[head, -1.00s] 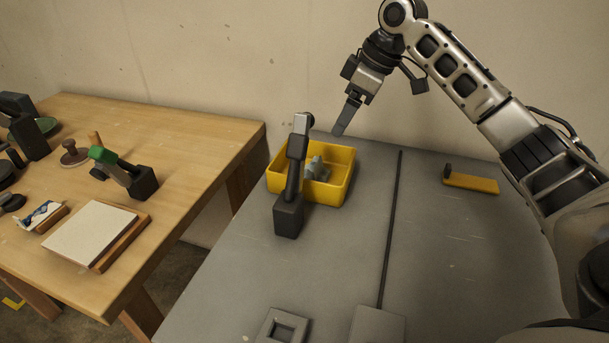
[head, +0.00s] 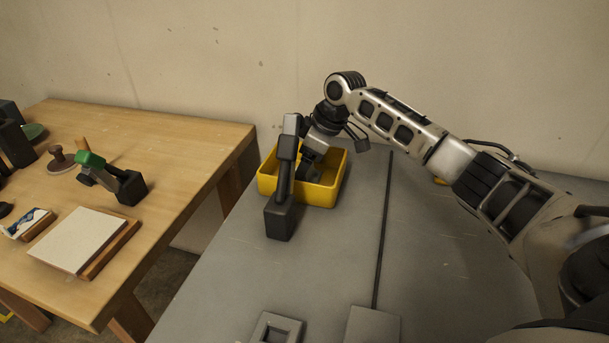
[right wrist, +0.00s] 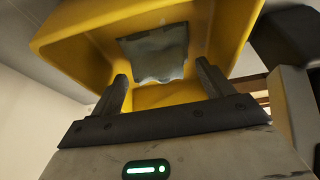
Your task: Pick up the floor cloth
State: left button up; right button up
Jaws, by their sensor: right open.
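The floor cloth (right wrist: 155,52) is a crumpled grey-green cloth lying in the yellow bin (head: 325,195). In the right wrist view, the bin's yellow walls (right wrist: 75,50) surround it. My right gripper (head: 309,172) reaches down into the bin in the head view. In the right wrist view its two fingers (right wrist: 165,86) are spread apart, with the cloth beyond the gap between their tips and nothing held. In the head view the cloth is hidden behind my gripper and a dark upright device. My left gripper is not in view.
The dark upright device (head: 280,217) stands on the grey bench (head: 330,260) just in front of the bin. A square grey block with a recess (head: 277,329) is at the front. A wooden table (head: 165,150) with several tools stands left. The bench's middle is clear.

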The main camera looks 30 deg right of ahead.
jog(key=shift+w+a+f, duration=0.15)
jog(key=shift+f, duration=0.4)
jog(key=c, duration=0.9)
jog(key=shift+r, duration=0.15)
